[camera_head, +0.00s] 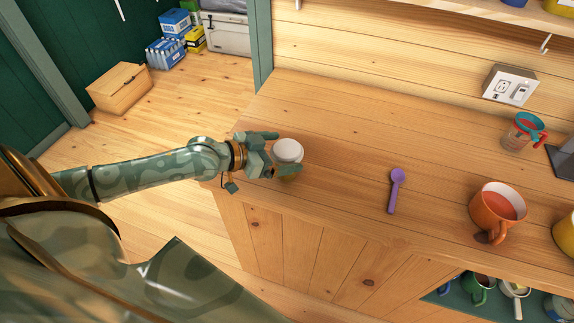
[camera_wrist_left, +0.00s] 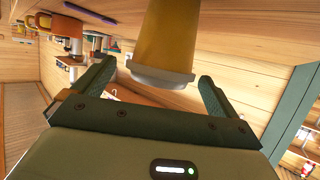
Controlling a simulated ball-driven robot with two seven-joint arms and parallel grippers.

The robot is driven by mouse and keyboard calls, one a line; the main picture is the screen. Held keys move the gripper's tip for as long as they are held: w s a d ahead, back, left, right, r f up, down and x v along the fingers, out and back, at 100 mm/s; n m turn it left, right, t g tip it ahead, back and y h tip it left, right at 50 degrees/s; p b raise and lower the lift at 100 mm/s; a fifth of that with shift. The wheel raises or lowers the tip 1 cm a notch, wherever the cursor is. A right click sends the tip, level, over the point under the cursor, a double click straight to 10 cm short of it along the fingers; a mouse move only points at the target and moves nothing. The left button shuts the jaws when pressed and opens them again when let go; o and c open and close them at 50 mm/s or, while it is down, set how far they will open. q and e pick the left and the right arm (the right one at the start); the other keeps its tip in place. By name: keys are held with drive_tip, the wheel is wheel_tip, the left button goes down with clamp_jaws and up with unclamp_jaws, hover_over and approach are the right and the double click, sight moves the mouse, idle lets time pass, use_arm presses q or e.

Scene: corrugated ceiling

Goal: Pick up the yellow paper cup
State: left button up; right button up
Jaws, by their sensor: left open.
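The yellow paper cup (camera_wrist_left: 168,38) has a white lid. It stands near the left end of the wooden counter, where its lid (camera_head: 288,150) shows in the head view and most of its body is hidden by my gripper. My left gripper (camera_head: 283,153) is open, with one finger on the far side of the cup and one on the near side. In the left wrist view, the cup is between and just beyond the two fingertips (camera_wrist_left: 158,76), and I see a gap on each side of it. My right gripper is not in view.
A purple spoon (camera_head: 395,190) and an orange mug (camera_head: 496,209) are on the counter (camera_head: 345,150) to the right. A clear cup with a red handle (camera_head: 522,130) stands farther back. The counter between the yellow cup and the spoon is clear. A cardboard box (camera_head: 119,88) is on the floor.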

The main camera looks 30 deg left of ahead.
sight(290, 150)
use_arm(q)
drive_tip(key=x, duration=0.4)
drive_tip(key=shift+r+b, duration=0.1)
drive_tip(key=shift+b, duration=0.25)
drive_tip(key=c, duration=1)
drive_tip(key=shift+c, duration=0.2)
